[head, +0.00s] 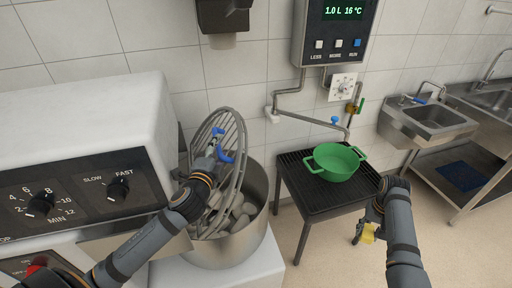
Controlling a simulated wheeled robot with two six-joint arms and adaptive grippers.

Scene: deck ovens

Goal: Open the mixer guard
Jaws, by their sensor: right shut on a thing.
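The mixer guard (240,165) is a grey wire grille above the steel mixer bowl (262,212). It stands steeply tilted over the bowl, and the bowl's right side is uncovered. My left gripper (220,146) is at the upper part of the guard, in front of its wires. Blue parts show spread apart at its tip, and I cannot tell whether they touch the guard. My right gripper (365,234) is low at the right, away from the mixer, shut on a small yellow thing (368,233).
Pale rounded lumps (236,214) lie in the bowl. The mixer's control panel (80,194) is at the left. A green pot (334,163) stands on a black slatted stand (325,198) right of the bowl. A sink (436,117) is further right, with open floor before it.

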